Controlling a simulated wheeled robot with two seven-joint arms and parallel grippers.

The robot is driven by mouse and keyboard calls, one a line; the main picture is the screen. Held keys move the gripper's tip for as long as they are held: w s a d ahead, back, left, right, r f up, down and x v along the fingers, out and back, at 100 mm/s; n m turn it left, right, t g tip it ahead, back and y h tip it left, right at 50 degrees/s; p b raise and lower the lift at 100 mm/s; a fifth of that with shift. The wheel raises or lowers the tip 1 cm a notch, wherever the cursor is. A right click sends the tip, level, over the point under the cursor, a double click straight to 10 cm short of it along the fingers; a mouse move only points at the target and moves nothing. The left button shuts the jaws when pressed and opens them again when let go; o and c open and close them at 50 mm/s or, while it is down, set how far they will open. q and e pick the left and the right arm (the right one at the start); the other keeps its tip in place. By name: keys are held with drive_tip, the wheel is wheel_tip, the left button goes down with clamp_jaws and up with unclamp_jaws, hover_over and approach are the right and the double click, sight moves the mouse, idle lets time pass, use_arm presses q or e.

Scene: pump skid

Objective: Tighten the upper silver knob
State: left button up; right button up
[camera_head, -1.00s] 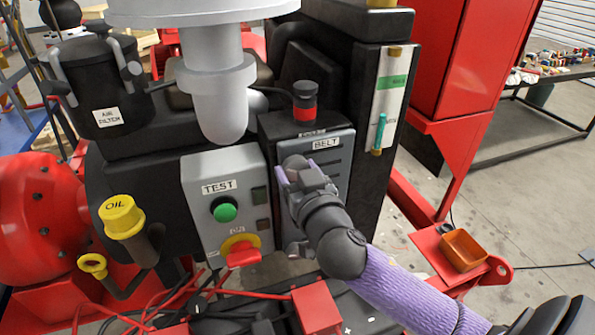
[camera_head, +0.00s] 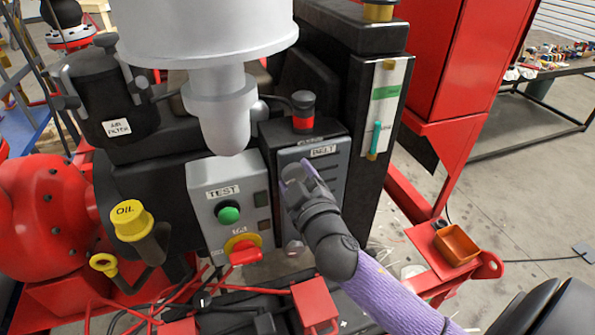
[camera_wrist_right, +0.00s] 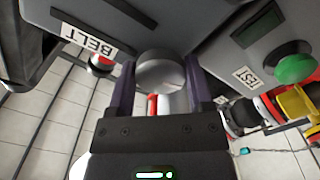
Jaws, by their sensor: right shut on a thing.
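The upper silver knob (camera_wrist_right: 160,72) shows as a round grey disc between the two fingers in the right wrist view. It sits on the belt guard panel (camera_head: 335,170), which carries the label BELT. My right gripper (camera_head: 300,178) is shut on this knob, with one finger on each side of it. In the head view the gripper mostly hides the knob. A lower silver knob (camera_head: 294,248) shows below the gripper near the bottom of the same panel. My left gripper is not in view.
The grey TEST box (camera_head: 212,187), with a green button (camera_head: 229,215) and a red-handled yellow switch (camera_head: 243,249), stands just left of the gripper. An orange tray (camera_head: 457,246) lies at right. Red pipes run below.

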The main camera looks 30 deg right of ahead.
drive_tip(key=n+p, duration=0.1)
drive_tip(key=n, duration=0.2)
drive_tip(key=shift+r+n+p, duration=0.15)
drive_tip(key=shift+n+p, duration=0.15)
drive_tip(key=n+p, duration=0.1)
drive_tip(key=n, duration=0.2)
drive_tip(key=shift+n, duration=0.3)
drive_tip(key=n+p, duration=0.1)
drive_tip(key=n, duration=0.3)
drive_tip(key=shift+p, duration=0.4)
drive_tip(key=shift+n, duration=1.2)
drive_tip(key=shift+p, duration=0.3)
drive_tip(key=shift+n, duration=0.4)
